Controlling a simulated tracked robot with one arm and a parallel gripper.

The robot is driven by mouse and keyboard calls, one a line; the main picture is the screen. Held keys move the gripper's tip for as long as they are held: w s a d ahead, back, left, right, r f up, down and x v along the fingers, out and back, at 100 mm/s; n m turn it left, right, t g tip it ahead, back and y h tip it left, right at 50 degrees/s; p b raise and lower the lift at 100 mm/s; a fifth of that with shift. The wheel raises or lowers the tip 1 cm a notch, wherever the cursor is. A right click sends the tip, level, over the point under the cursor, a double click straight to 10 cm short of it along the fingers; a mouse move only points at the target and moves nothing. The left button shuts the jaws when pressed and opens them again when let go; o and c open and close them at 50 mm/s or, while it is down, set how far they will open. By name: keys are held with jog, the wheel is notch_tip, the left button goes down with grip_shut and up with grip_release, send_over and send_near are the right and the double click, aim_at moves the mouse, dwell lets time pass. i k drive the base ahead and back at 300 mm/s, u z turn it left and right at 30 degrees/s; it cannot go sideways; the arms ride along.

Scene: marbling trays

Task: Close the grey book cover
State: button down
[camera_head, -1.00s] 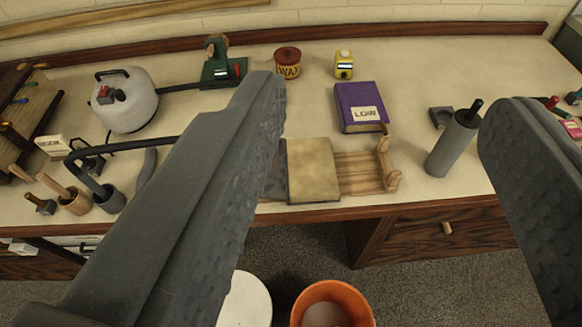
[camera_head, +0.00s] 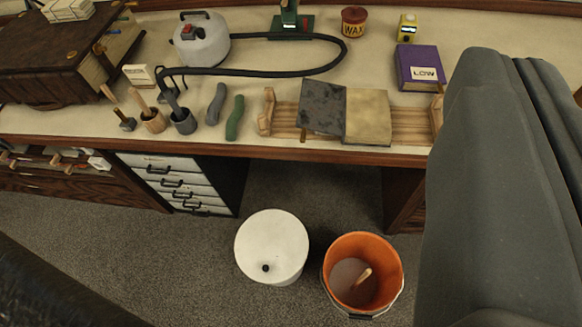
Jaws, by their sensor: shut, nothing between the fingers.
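The book lies open on a slatted wooden cradle (camera_head: 412,127) at the front of the bench. Its mottled dark grey cover (camera_head: 322,105) is spread to the left and looks somewhat tilted. Its tan page block (camera_head: 368,116) is bare and faces up on the right. My gripper (camera_head: 500,62) fills the right side of the view, its grey fingers together and empty. It appears to the right of the book and apart from the cover, and hides the bench behind it.
A purple book marked LOW (camera_head: 420,68) stands behind the cradle's right end. Green (camera_head: 235,117) and grey (camera_head: 216,104) handles lie to the left, beside tool pots (camera_head: 183,121). A black hose (camera_head: 270,73) crosses behind.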

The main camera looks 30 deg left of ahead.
aim_at(321, 105)
jog(key=u, duration=0.4)
jog(key=i, duration=0.4)
jog(key=u, duration=0.6)
